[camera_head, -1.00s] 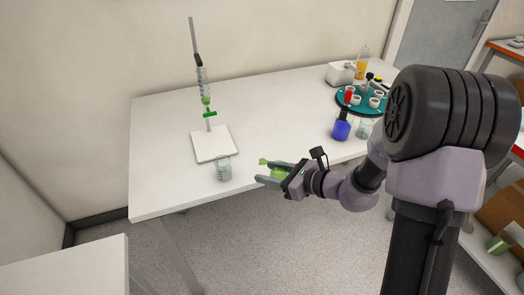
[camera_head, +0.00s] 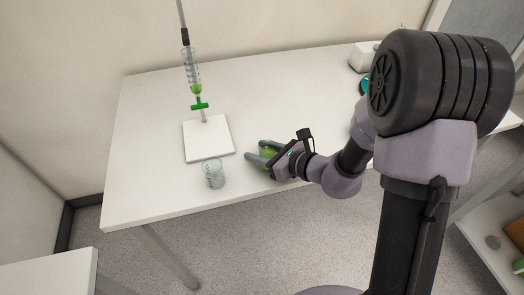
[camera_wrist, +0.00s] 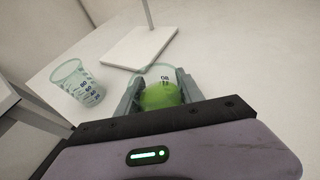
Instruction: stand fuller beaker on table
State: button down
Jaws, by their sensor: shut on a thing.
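My gripper (camera_head: 258,153) is shut on a beaker with green liquid (camera_head: 268,152), over the front part of the white table (camera_head: 290,107). In the wrist view the held beaker (camera_wrist: 160,92) sits between the fingers, its clear rim showing beyond the green liquid. I cannot tell whether its base touches the table. A second beaker (camera_head: 213,173), clear and empty-looking, stands upright on the table left of my gripper; it also shows in the wrist view (camera_wrist: 78,82).
Behind the clear beaker stands a white-based stand (camera_head: 208,138) holding a graduated tube (camera_head: 192,72) with green liquid and a green tap. A white device (camera_head: 362,56) is at the back right. The table's middle is clear.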

jog(key=shift+f, duration=0.2)
jog(key=c, duration=0.7)
grip_release()
jog(key=shift+c, duration=0.2)
jog(key=shift+r, duration=0.1)
